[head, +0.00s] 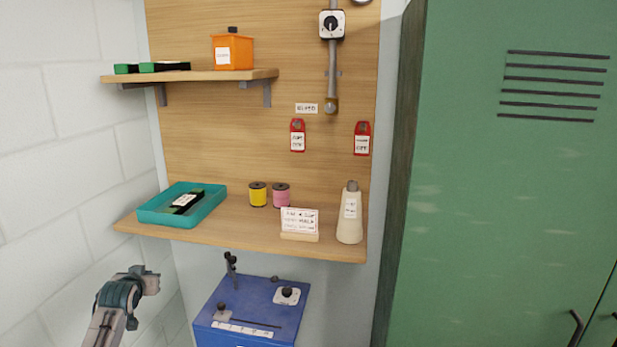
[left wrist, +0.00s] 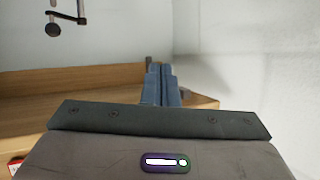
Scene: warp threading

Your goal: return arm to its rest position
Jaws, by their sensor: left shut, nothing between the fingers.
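My left arm comes in at the lower left of the head view, and its gripper (head: 152,281) is raised in front of the white block wall, left of the blue box and lower than the wooden shelf. In the left wrist view the two blue-grey fingers (left wrist: 161,84) are together with nothing between them. My right arm and gripper are not in view.
The lower wooden shelf (head: 235,238) holds a teal tray (head: 148,215), a yellow spool (head: 258,195), a pink spool (head: 281,195), a sign (head: 300,222) and a cream bottle (head: 349,218). A blue box (head: 245,300) stands below. A green locker (head: 490,210) fills the right.

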